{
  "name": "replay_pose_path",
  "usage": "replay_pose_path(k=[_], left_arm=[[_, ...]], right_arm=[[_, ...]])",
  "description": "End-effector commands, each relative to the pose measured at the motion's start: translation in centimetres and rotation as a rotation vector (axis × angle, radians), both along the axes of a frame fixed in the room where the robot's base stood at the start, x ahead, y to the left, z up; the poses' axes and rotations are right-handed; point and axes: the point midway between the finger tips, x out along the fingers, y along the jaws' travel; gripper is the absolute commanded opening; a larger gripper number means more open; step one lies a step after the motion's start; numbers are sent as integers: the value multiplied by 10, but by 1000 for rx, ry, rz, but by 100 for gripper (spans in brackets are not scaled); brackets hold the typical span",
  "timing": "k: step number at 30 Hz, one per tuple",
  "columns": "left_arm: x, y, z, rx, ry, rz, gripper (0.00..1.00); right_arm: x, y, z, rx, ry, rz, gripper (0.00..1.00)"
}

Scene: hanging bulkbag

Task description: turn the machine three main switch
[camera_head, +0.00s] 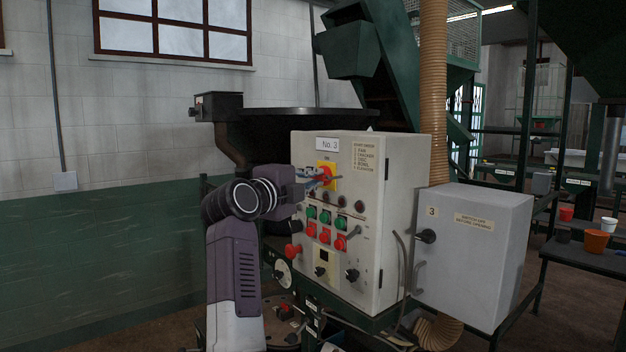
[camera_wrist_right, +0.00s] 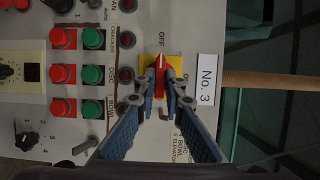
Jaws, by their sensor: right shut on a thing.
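The machine three control box (camera_head: 340,230) is a beige cabinet with a "No. 3" label (camera_head: 327,144). Its main switch is a red knob (camera_wrist_right: 161,64) on a yellow plate (camera_wrist_right: 175,60), just below that label in the head view. In the wrist view the knob's end lies toward the word OFF. My right gripper (camera_wrist_right: 161,88) is shut on the red knob, one blue-grey finger on each side. In the head view my right gripper (camera_head: 319,180) reaches the knob from the left and partly hides it. My left gripper is not in view.
Several green and red buttons (camera_head: 325,236) and dark knobs sit below the switch. A grey switch box (camera_head: 480,250) marked 3, with a black handle (camera_head: 426,236), stands at the right. A tan hose (camera_head: 433,90) rises behind. Open floor shows at lower right.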

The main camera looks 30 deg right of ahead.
Motion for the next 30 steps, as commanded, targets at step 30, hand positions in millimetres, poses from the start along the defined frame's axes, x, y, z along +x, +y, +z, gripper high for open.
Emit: replay_pose_path(k=[30], left_arm=[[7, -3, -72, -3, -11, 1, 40]], right_arm=[[3, 1, -10, 47, -636, 2, 0]])
